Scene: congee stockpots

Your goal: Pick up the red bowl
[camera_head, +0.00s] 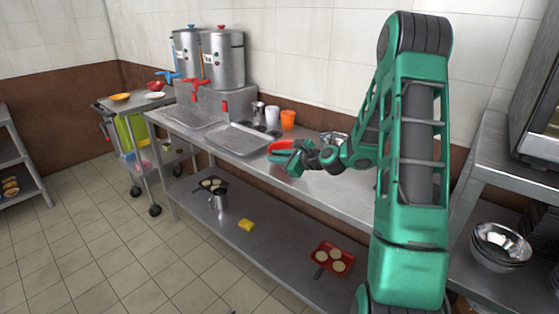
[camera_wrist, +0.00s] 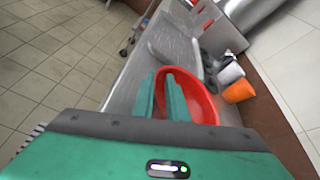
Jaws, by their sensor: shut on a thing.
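The red bowl (camera_head: 279,146) is at my gripper (camera_head: 283,157), over the steel counter in the head view. In the wrist view the bowl (camera_wrist: 203,97) is large and tilted toward the camera. My gripper's two green fingers (camera_wrist: 161,97) straddle the near left wall of this bowl and are shut on it. The fingers hide part of the bowl in both views. Whether the bowl still touches the counter is hard to tell. A second red bowl (camera_head: 155,86) stands on the cart at the far left.
Two steel stockpots (camera_head: 223,59) stand at the back of the counter (camera_head: 340,191). A metal tray (camera_head: 241,138), a white cup (camera_head: 272,117) and an orange cup (camera_head: 288,120) stand near the bowl. A metal bowl (camera_head: 333,137) is behind my wrist. The floor in front is clear.

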